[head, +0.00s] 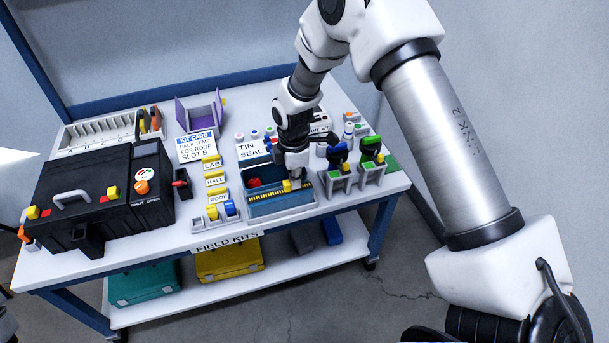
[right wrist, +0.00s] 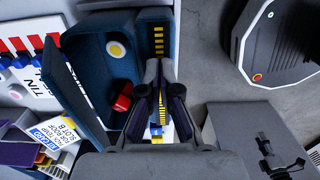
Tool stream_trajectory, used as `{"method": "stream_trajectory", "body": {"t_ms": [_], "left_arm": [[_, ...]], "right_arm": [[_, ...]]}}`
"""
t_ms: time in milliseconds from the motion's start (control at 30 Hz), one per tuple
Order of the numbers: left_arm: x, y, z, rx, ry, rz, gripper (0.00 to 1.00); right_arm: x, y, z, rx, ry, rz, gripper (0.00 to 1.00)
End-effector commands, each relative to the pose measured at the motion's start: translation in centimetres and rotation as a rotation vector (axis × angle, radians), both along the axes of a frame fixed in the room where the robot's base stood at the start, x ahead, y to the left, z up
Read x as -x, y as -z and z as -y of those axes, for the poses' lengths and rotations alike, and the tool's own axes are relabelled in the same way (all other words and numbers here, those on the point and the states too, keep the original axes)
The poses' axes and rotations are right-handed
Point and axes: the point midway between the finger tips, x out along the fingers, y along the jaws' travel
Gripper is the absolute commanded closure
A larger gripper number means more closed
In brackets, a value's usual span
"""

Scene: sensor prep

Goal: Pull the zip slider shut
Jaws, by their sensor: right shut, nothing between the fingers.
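An open blue case (head: 256,208) stands near the table's front edge, with a row of yellow zip teeth (head: 265,194) along its front side. A yellow slider (head: 287,185) sits on that row, right of its middle. My right gripper (head: 292,176) is shut and empty, pointing down just above and behind the slider; contact cannot be told. In the right wrist view, the right gripper (right wrist: 155,70) covers part of the zip, and yellow teeth (right wrist: 159,40) show beyond its fingertips. A red item (right wrist: 122,103) and a round white-and-yellow item (right wrist: 116,49) lie in the case. My left gripper is not in view.
Right of the case are small grey stands (head: 340,184) with blue and green clips. A purple holder (head: 200,112) stands behind. A narrow strip of table in front is clear.

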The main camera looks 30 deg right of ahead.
Motion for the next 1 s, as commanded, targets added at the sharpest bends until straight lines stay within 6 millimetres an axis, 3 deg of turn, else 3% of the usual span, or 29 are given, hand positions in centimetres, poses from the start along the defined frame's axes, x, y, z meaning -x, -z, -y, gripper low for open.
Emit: {"method": "stream_trajectory", "body": {"t_ms": [1000], "left_arm": [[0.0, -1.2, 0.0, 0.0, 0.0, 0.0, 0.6]], "right_arm": [[-1.2, -0.1, -5.0, 0.001, 0.0, 0.001, 1.0]]}}
